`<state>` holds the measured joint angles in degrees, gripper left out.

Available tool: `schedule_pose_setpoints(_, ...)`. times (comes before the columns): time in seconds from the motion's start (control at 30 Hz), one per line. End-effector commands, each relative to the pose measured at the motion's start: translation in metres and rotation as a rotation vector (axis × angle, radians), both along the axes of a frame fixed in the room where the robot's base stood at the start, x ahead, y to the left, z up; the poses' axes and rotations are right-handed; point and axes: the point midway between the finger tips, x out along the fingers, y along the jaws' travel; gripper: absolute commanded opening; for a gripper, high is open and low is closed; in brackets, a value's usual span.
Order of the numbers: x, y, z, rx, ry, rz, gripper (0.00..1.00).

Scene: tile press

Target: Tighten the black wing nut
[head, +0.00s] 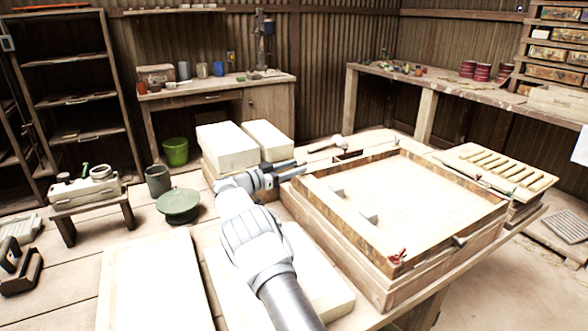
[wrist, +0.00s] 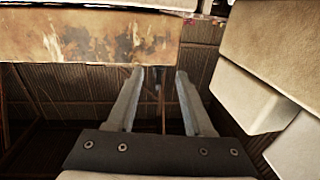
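My gripper (head: 290,170) is at the left corner of the wooden frame (head: 345,232), at about the height of its rim. In the wrist view my gripper (wrist: 160,75) is open, its two grey fingers apart and pointing at the stained frame wall (wrist: 90,38). A small dark shape (wrist: 159,78) shows between the fingertips, just below the wall's lower edge; I cannot tell whether it is the black wing nut. No black wing nut is clearly visible in the head view; the gripper covers part of that corner. A red wing nut (head: 398,257) sits at the frame's near corner.
Pale blocks (head: 228,147) stand left of and behind my gripper; a pale block (wrist: 265,50) is close on the right in the wrist view. A mallet (head: 330,144) lies behind the frame. A slotted tray (head: 495,165) is at the right. Pale slabs (head: 150,285) lie in front.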

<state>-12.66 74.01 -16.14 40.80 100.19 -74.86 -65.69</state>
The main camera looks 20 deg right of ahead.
Motion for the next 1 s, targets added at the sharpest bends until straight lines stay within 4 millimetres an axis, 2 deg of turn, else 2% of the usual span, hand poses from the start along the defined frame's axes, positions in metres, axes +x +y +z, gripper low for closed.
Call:
schedule_pose_setpoints(0.27,-0.001,-0.001,-0.001,-0.001,0.002,-0.004,0.53)
schedule_pose_setpoints(0.43,-0.005,0.014,0.0,0.0,0.002,-0.003,0.53)
schedule_pose_setpoints(1.0,-0.044,0.137,0.0,0.001,0.001,0.0,0.53)
